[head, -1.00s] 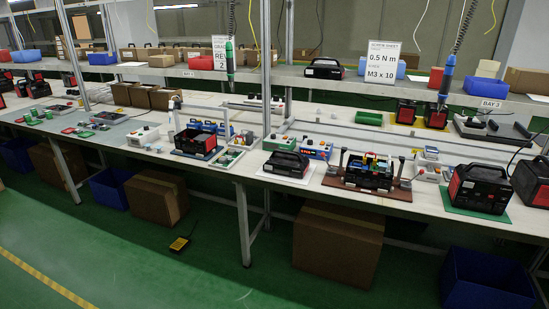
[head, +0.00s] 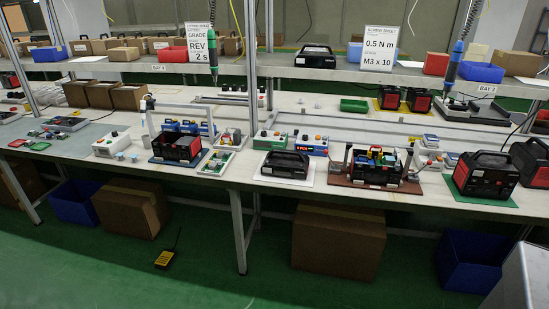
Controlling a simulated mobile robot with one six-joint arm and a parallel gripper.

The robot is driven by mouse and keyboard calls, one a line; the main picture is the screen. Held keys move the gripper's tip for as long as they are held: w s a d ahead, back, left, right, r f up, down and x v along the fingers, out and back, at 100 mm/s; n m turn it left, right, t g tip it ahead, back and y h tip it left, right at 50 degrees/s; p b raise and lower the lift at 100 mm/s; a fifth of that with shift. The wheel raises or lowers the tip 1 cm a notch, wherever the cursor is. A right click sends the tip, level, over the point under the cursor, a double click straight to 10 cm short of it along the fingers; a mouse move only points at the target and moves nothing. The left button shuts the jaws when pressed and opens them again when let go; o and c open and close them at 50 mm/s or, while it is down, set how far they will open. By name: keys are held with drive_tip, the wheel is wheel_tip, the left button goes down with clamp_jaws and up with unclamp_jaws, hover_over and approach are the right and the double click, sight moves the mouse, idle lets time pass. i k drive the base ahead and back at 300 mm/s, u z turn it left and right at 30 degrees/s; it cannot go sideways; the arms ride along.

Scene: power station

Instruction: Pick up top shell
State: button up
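A black top shell with a carrying handle (head: 286,164) lies on a white mat (head: 264,180) on the long workbench, near its front edge. To its right, an open black lower housing with colored parts inside (head: 374,166) sits in a brown fixture (head: 342,181). Another open black and red housing (head: 181,147) stands on a dark mat to the left. My gripper is not in view, and nothing is seen touching the top shell.
A control box (head: 304,144) is behind the shell. A screwdriver (head: 454,62) hangs above the bench. Cardboard boxes (head: 337,240) and blue bins (head: 470,262) sit underneath. Green floor in front is largely clear.

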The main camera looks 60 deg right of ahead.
sight(283, 163)
drive_tip(key=z, duration=0.25)
drive_tip(key=i, duration=1.2)
drive_tip(key=z, duration=0.35)
